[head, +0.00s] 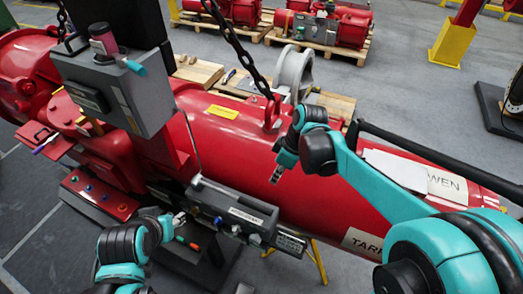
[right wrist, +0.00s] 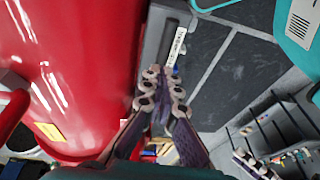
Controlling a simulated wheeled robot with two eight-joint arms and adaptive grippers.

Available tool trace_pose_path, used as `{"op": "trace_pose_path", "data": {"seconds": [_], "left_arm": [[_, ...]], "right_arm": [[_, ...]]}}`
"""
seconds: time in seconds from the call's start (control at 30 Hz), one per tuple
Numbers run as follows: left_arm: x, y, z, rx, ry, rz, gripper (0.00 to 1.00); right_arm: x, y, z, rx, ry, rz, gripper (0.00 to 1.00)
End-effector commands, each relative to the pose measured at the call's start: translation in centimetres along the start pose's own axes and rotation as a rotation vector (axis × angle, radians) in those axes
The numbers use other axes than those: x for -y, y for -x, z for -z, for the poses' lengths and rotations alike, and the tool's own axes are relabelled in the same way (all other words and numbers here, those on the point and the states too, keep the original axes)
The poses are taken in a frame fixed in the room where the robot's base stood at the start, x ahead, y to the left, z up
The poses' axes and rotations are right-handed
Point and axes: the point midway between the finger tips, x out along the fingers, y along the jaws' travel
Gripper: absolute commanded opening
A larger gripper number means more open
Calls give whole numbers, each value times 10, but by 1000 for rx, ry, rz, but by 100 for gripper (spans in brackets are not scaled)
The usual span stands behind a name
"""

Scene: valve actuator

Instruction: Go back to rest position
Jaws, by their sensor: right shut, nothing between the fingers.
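The red valve actuator (head: 235,135) lies across the head view as a long horizontal cylinder; its red side (right wrist: 85,60) fills the left of the right wrist view. My right gripper (head: 279,169) hangs in front of the cylinder, below the lifting chain. In the right wrist view its fingertips (right wrist: 160,72) are together with nothing between them. My left gripper (head: 180,220) is low at the left, close to the grey control box (head: 236,212) on the actuator's front. Whether its fingers are open cannot be made out.
A chain (head: 236,45) hangs to a red lifting eye (head: 271,115) behind my right gripper. A grey box (head: 118,88) with a cup-like item on top stands at the left. Red actuators on pallets (head: 322,43) and a yellow post base (head: 452,42) stand behind. Grey floor is open beyond.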

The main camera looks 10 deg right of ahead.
Motion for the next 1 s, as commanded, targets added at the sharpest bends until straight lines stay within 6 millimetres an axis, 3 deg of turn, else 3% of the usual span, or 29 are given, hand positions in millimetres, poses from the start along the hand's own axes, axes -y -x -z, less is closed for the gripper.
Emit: {"op": "trace_pose_path", "data": {"seconds": [0.23, 0.37, 1.0], "left_arm": [[0, -2, -1, 0, 0, 0, 44], [0, -16, -12, 0, 0, 0, 44], [0, -157, -112, 0, 0, 0, 44]], "right_arm": [[0, -1, -1, -1, -4, -3, 0], [5, -12, -11, -5, -59, -38, 0], [40, -136, -130, -262, -737, -443, 0]]}}
